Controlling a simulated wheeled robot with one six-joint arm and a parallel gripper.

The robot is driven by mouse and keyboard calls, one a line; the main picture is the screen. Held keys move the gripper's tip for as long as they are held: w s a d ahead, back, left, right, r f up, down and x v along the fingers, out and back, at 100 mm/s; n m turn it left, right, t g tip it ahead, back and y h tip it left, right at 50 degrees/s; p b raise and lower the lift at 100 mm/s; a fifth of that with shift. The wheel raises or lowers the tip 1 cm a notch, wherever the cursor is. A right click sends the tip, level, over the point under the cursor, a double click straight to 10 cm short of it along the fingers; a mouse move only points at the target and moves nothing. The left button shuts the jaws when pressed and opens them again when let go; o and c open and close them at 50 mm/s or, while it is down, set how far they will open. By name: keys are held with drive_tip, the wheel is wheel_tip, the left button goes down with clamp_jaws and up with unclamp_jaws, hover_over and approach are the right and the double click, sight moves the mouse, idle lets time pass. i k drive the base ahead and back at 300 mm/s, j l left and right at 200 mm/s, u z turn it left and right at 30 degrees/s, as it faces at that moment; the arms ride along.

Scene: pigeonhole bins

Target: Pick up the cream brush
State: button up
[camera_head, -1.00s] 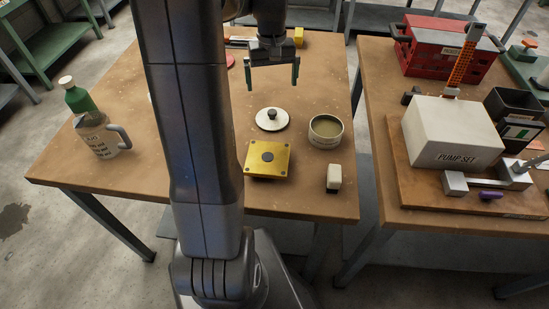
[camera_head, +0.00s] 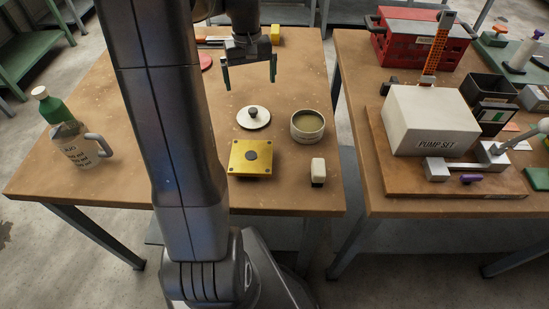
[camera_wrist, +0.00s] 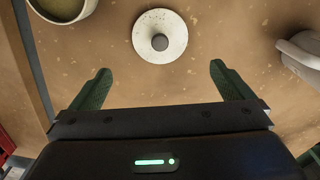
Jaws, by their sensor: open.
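The cream brush (camera_head: 318,168) is a small cream block with a dark underside, standing near the front right corner of the brown table in the head view. I do not see it in the wrist view. My gripper (camera_head: 249,78) is open and empty, above the table behind the round lid, away from the brush and farther back. In the wrist view its two green fingers (camera_wrist: 160,72) are spread apart with nothing between them.
A white lid with a dark knob (camera_head: 253,118), a round pot (camera_head: 308,126) and a yellow plate (camera_head: 251,157) stand near the brush. A lettered jug (camera_head: 80,148) and green bottle (camera_head: 54,108) are at left. A second table with a pump set box (camera_head: 430,120) is at right.

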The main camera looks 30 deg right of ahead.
sight(318, 170)
drive_tip(key=k+l, duration=0.1)
drive_tip(key=k, duration=0.35)
drive_tip(key=k+l, duration=0.1)
drive_tip(key=k, duration=0.35)
